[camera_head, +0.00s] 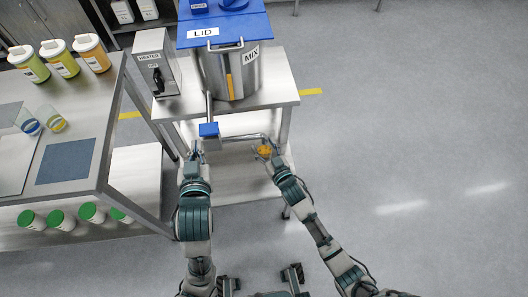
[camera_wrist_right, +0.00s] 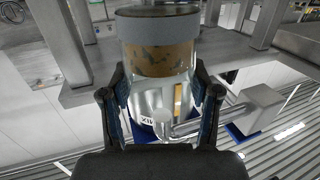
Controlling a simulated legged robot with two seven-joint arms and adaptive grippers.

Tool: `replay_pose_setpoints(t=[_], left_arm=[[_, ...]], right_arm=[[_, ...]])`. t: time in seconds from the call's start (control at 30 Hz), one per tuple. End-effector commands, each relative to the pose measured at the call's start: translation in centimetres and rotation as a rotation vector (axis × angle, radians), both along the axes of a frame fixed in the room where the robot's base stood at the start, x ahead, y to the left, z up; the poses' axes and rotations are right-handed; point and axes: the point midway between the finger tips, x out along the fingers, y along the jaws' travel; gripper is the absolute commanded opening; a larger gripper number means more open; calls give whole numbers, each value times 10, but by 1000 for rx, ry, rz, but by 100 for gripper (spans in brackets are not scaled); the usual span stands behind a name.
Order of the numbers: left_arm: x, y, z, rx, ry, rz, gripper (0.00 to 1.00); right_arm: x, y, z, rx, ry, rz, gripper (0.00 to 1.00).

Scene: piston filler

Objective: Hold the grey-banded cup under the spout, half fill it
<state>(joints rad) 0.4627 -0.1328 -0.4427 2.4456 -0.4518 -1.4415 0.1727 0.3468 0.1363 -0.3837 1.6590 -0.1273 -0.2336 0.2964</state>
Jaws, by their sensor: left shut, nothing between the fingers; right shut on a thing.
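The grey-banded cup (camera_wrist_right: 157,22) is clear, with brown contents next to its grey band and a clear part beyond them. My right gripper (camera_wrist_right: 163,103) is shut on it. In the head view the right gripper (camera_head: 266,151) holds the cup, showing orange-brown contents (camera_head: 264,151), at the right end of the thin metal spout pipe (camera_head: 240,136). Exact alignment with the pipe's mouth is unclear. My left gripper (camera_head: 194,154) is shut and empty, just below and left of the blue-topped block (camera_head: 209,130) on the pipe.
The steel kettle (camera_head: 228,75), marked MIX, stands under a blue lid (camera_head: 222,28) beside the heater box (camera_head: 156,66). Two banded cups (camera_head: 40,122) and a blue mat (camera_head: 66,161) are on the left table. Several tubs line its back. Floor at right is clear.

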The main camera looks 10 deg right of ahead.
Motion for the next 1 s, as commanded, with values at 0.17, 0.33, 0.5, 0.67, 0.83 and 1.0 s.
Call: replay_pose_setpoints(t=[0.17,0.33,0.5,0.67,0.83,1.0], left_arm=[[0,0,0,0,0,0,0],[0,0,0,0,0,0,0],[-1,0,5,0,-5,0,0],[-2,0,19,0,-16,0,0],[-3,0,30,0,-25,0,0],[-4,0,40,0,-34,0,0]], right_arm=[[0,0,1,0,-1,0,28],[0,0,1,0,-1,0,28],[-5,0,1,1,0,0,28],[-18,0,2,2,-2,1,28],[-33,0,0,0,-1,0,28],[-48,0,-1,1,-2,0,28]])
